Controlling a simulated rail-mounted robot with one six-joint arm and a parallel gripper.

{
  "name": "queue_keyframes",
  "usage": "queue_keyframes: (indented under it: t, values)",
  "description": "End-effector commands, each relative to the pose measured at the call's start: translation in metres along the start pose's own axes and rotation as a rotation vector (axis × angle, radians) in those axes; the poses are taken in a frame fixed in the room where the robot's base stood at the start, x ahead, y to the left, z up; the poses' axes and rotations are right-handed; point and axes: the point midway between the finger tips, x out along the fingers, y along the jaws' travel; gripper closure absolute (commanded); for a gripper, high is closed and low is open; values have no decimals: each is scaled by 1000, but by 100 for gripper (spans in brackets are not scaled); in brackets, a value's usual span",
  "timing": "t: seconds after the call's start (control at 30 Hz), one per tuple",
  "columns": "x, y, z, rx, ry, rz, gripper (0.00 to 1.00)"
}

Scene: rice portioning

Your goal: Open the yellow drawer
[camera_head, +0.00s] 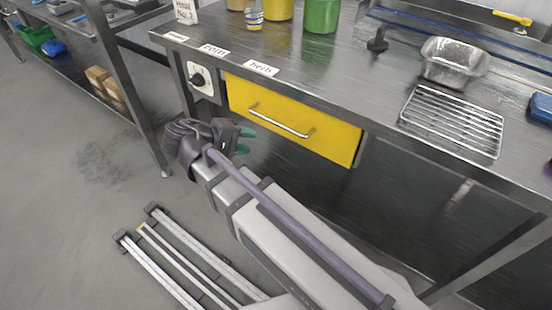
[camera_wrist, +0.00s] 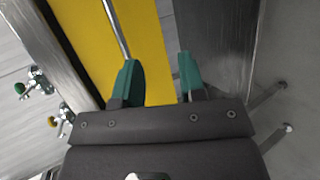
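The yellow drawer (camera_head: 293,119) sits under the steel worktop, its front flush with the frame, so it looks shut. Its metal bar handle (camera_head: 281,122) runs across the front. In the wrist view the yellow front (camera_wrist: 105,55) fills the upper middle, and the handle (camera_wrist: 117,28) ends near the left fingertip. My gripper (camera_wrist: 158,72) is open, with green fingers apart and nothing seen between them. In the head view my gripper (camera_head: 244,140) is in front of the drawer, below and left of the handle. I cannot tell whether a finger touches the handle.
A dial box (camera_head: 203,82) is left of the drawer. On the worktop (camera_head: 330,75) stand a green container (camera_head: 321,15), a metal pan (camera_head: 453,62) and a wire rack (camera_head: 453,120). A table leg (camera_head: 150,150) stands to the left. Floor (camera_head: 70,200) there is mostly clear.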

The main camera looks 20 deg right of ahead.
Motion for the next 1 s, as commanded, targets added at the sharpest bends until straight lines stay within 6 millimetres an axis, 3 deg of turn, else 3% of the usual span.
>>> queue_keyframes:
  t: [0.03,0.2,0.37,0.47,0.8,1.0]
  values:
    - [4,-19,-11,9,-3,113,63]
    - [-17,16,-8,52,-41,325,63]
    - [-14,21,-6,55,-45,334,63]
    - [-1,24,-5,55,-47,333,63]
    - [71,48,-1,56,-47,331,63]
    - [85,54,-1,54,-45,331,63]
